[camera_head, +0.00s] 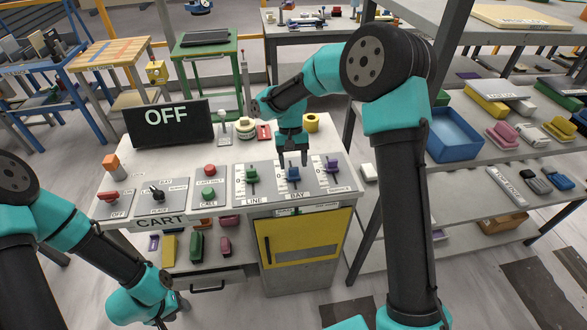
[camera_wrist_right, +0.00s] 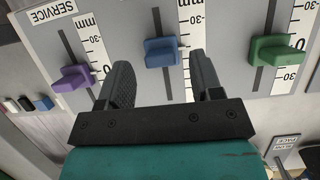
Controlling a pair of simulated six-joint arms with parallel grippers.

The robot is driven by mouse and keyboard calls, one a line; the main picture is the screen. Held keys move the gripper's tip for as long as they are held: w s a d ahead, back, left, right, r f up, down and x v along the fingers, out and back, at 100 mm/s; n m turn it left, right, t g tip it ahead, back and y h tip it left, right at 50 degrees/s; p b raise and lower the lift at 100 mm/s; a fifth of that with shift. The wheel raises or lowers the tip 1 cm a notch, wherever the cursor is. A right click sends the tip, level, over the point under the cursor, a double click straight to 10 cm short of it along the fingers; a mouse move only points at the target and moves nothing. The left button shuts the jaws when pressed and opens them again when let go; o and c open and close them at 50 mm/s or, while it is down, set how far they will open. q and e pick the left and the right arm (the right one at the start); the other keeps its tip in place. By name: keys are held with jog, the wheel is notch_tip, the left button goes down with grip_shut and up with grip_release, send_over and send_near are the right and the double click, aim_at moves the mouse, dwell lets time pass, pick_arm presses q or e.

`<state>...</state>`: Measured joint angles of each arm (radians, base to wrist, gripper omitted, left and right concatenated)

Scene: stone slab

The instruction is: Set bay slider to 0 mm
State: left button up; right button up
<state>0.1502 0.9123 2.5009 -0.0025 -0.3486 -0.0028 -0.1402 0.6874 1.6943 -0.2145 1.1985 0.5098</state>
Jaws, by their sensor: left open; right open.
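The bay slider has a blue knob (camera_head: 293,174) on a grey panel, in the middle track of three. In the right wrist view the blue knob (camera_wrist_right: 162,52) sits along its scale; its exact reading is hard to tell. My right gripper (camera_head: 292,158) hangs just above the blue knob, pointing down. In the wrist view its open fingers (camera_wrist_right: 163,82) lie on either side of the knob, with gaps and no visible grip. My left gripper (camera_head: 172,308) is low at the left, in front of the cart and away from the panel.
A green knob (camera_head: 252,174) and a purple knob (camera_head: 332,166) flank the blue one closely. A dark OFF display (camera_head: 168,122) stands behind.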

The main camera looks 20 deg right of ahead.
aim_at(294, 173)
jog(key=shift+x, duration=1.35)
jog(key=shift+c, duration=0.2)
